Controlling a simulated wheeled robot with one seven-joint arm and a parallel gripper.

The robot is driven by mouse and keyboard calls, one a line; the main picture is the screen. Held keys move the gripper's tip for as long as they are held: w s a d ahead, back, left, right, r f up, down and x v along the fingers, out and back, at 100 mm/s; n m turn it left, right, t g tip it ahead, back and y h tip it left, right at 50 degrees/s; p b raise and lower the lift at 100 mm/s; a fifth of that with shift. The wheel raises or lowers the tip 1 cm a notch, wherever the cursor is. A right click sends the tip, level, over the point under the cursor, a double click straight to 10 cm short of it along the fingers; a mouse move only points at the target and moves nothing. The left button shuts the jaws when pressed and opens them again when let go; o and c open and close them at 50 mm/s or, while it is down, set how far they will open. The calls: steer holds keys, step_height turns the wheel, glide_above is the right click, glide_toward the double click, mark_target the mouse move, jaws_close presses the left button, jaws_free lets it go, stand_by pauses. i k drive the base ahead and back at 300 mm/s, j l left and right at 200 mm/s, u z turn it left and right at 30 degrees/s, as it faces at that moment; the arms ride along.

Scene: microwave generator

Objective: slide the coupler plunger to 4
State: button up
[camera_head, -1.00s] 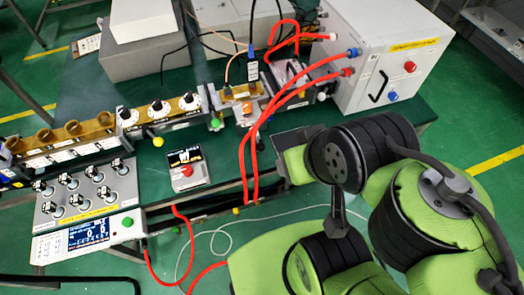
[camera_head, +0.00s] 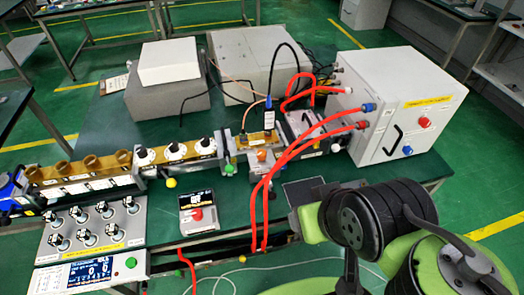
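A waveguide line runs across the bench. It has a brass section with several round posts (camera_head: 92,168) at left and a section with three white dials (camera_head: 175,152) in the middle. Small knobs sit on or below it: a yellow ball (camera_head: 170,183), a green knob (camera_head: 229,169) and an orange knob (camera_head: 261,155). I cannot tell which part is the coupler plunger, and no scale mark is readable. My green and black arm fills the lower right. My gripper does not show clearly enough to be identified.
A control panel with several knobs (camera_head: 95,226) and a display (camera_head: 88,272) stands front left. A small box with a red button (camera_head: 197,210) is at the bench front. Red hoses (camera_head: 262,205) hang over the edge from a large white cabinet (camera_head: 400,100). Grey boxes (camera_head: 165,95) stand behind.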

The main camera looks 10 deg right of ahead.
mark_target(272, 195)
steer(key=i+j, duration=0.1)
steer(key=j, duration=1.3)
steer(key=i+z, duration=0.05)
